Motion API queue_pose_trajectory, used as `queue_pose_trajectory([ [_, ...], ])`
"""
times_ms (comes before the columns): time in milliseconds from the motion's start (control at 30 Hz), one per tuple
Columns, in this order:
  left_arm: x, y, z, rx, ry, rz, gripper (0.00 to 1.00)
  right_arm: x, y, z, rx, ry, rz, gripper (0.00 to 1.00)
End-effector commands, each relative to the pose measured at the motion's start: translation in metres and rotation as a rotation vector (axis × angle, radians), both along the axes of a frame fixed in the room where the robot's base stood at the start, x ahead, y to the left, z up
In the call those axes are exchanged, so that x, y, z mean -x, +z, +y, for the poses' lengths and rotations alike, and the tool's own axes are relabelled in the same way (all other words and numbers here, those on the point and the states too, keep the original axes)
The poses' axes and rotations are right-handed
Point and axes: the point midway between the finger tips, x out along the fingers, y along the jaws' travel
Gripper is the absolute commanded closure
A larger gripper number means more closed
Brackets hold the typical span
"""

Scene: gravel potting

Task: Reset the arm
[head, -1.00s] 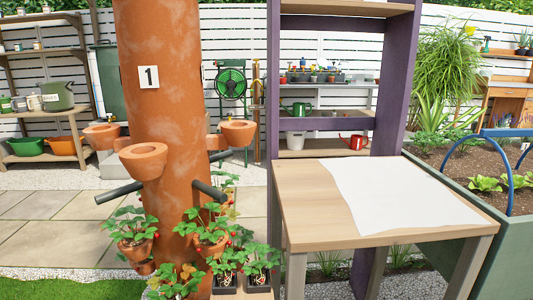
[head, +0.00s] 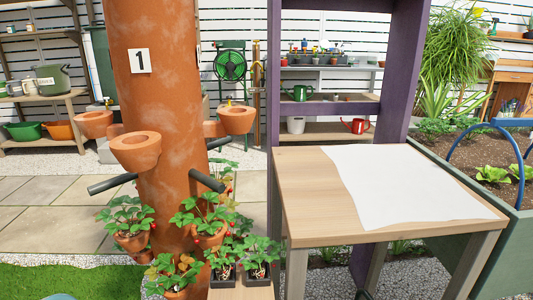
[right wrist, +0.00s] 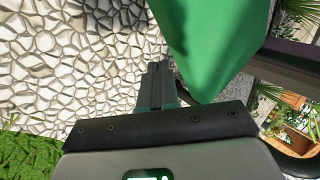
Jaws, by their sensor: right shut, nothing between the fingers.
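In the right wrist view my right gripper (right wrist: 158,82) points out over pale gravel with its two dark fingers together and nothing between them. A large smooth green surface (right wrist: 205,35) hangs close on the right side of the fingers; I cannot tell what it belongs to. Neither gripper shows in the head view, and my left gripper is in no view.
A terracotta tower (head: 160,100) marked 1 carries clay cups and strawberry plants. A wooden table (head: 310,200) with a white sheet (head: 400,185) stands at the right, beside a green raised bed (head: 470,190). Paving (head: 50,215) at the left is clear.

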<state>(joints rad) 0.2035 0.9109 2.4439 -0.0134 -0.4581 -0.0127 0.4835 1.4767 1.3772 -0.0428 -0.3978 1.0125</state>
Motion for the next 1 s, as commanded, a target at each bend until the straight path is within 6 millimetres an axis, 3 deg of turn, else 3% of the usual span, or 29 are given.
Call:
queue_pose_trajectory([
  [600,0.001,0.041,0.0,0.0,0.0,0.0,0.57,0.054,0.017,0.0,-0.003,-0.001,0.005,1.0],
  [1000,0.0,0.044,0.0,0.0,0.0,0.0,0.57,0.061,0.016,0.0,-0.003,-0.001,0.004,1.0],
])
